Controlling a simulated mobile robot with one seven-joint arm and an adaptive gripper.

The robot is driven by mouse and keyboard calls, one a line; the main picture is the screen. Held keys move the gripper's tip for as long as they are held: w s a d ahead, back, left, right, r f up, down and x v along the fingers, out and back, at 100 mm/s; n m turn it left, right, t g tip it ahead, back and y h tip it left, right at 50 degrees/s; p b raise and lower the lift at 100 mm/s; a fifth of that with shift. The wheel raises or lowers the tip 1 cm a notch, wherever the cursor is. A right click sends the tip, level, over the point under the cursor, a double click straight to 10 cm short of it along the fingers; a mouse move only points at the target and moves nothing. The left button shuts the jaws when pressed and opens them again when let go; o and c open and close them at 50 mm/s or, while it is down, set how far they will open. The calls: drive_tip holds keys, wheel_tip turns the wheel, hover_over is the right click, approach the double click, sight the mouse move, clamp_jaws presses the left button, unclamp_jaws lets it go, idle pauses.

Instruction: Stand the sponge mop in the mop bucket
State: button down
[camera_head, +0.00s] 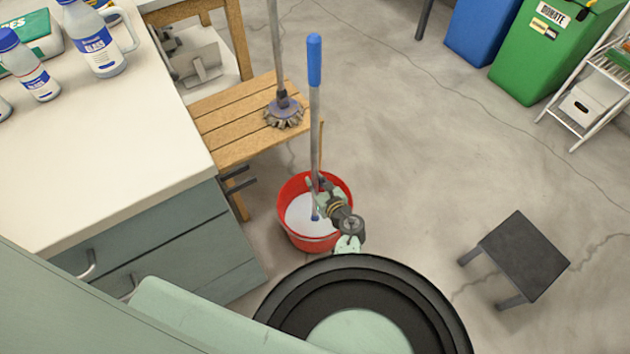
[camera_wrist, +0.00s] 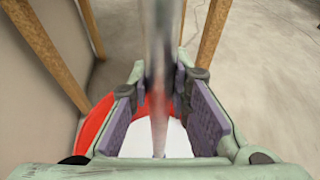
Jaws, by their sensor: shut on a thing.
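The sponge mop (camera_head: 314,62) has a blue grip at the top and a thin grey pole. It stands close to upright, with its lower end inside the red mop bucket (camera_head: 292,233). I cannot make out the sponge head clearly. The bucket stands on the floor and looks white inside. My gripper (camera_head: 317,187) is shut on the mop's pole, just above the bucket's rim. In the wrist view the pole (camera_wrist: 161,60) runs down between my purple-padded fingers (camera_wrist: 160,115), with the red bucket (camera_wrist: 95,124) below.
A slatted wooden bench (camera_head: 235,120) stands behind the bucket, with another mop's stringy head (camera_head: 284,111) at its edge. A white counter (camera_head: 130,125) with bottles is at left. A dark stool (camera_head: 523,255) is at right. Green (camera_head: 545,60) and blue bins stand behind; middle floor is clear.

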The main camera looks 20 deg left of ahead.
drive_tip(key=c, duration=1.4)
unclamp_jaws()
